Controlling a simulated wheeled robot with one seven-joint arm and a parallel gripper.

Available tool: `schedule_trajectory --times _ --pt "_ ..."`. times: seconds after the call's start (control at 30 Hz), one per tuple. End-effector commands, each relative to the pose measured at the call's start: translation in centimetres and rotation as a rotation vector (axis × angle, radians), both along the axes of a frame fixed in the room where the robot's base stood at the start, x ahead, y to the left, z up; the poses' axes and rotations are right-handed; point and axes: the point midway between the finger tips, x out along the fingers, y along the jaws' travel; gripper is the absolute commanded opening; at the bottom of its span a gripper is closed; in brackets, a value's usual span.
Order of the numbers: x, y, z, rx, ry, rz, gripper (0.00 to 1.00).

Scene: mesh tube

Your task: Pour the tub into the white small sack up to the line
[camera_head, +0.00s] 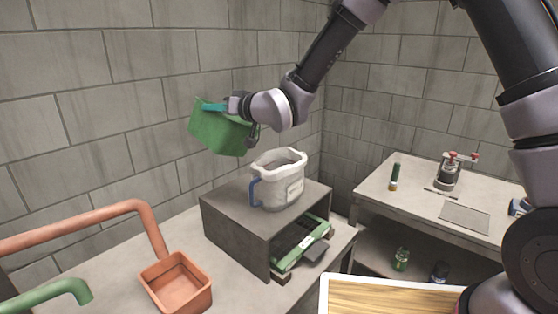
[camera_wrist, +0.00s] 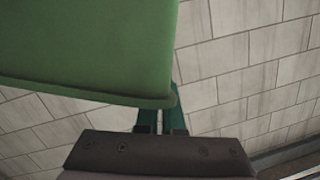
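A green tub (camera_head: 218,130) is held up and tilted in the head view, to the upper left of the white small sack. My gripper (camera_head: 214,107) is shut on the tub's upper edge with its teal fingers. In the wrist view the tub (camera_wrist: 90,45) fills the upper left, with the fingers (camera_wrist: 162,115) at its rim. The white small sack (camera_head: 270,190) stands upright and open on a grey box-like stand. It has a blue handle on its left and a label on its front. The line, the sack's inside and the tub's contents are not visible.
The grey stand (camera_head: 226,229) holds a green-edged tray (camera_head: 302,245) in its opening. An orange square bin (camera_head: 176,284) sits under an orange pipe (camera_head: 80,220) at the left. A side table (camera_head: 410,192) at right carries a clamp-like device (camera_head: 449,173) and small bottles.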

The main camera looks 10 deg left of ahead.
Motion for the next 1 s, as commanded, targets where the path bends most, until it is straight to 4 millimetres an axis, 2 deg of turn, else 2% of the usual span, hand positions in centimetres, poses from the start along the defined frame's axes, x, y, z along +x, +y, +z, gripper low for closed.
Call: schedule_trajectory --times 1.0 --pt "1.5 -2.3 2.1 0.138 0.084 0.002 0.0"
